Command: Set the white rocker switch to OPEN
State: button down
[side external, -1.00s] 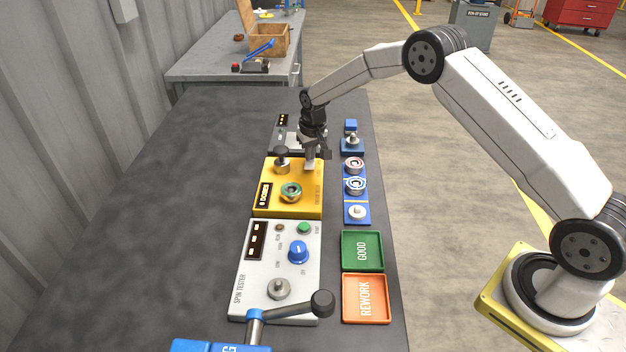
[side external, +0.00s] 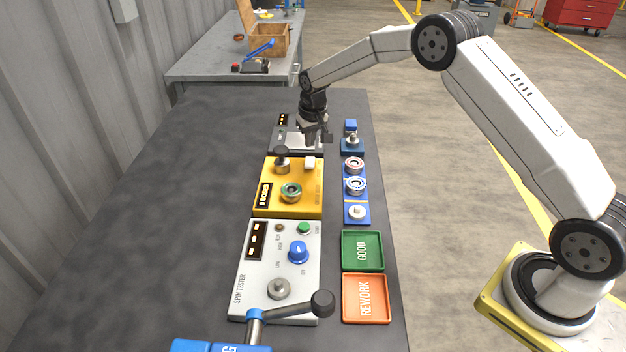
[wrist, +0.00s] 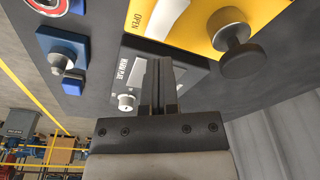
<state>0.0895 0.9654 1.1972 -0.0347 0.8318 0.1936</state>
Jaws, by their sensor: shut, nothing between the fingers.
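The white rocker switch (side external: 310,163) sits on the yellow box (side external: 272,206), at its far right corner. In the wrist view the white rocker (wrist: 168,17) shows at the top, with the printed word OPEN beside it. I cannot tell for sure which side of the rocker is pressed down. My gripper (side external: 312,142) is shut and empty, above and beyond the switch, apart from it. Its fingers (wrist: 160,65) show in the wrist view over the grey weigh-plate box.
The yellow box carries a dark knob (side external: 282,152) and a green-ringed part (side external: 291,191). The grey weigh-plate box (side external: 277,146) stands behind. A blue strip (side external: 357,222) with ringed parts lies right; green (side external: 362,268) and orange (side external: 366,299) trays are nearer. The table's left is clear.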

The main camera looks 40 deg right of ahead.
aim_at(312, 163)
jog(key=shift+r, duration=1.3)
jog(key=s+a+r+n, duration=0.1)
jog(key=s+a, duration=0.2)
jog(key=s, duration=1.3)
jog(key=s+a+r+n, duration=0.2)
jog(key=s+a, duration=0.1)
jog(key=s, duration=1.3)
jog(key=shift+r+t, duration=0.15)
jog(key=shift+t, duration=0.25)
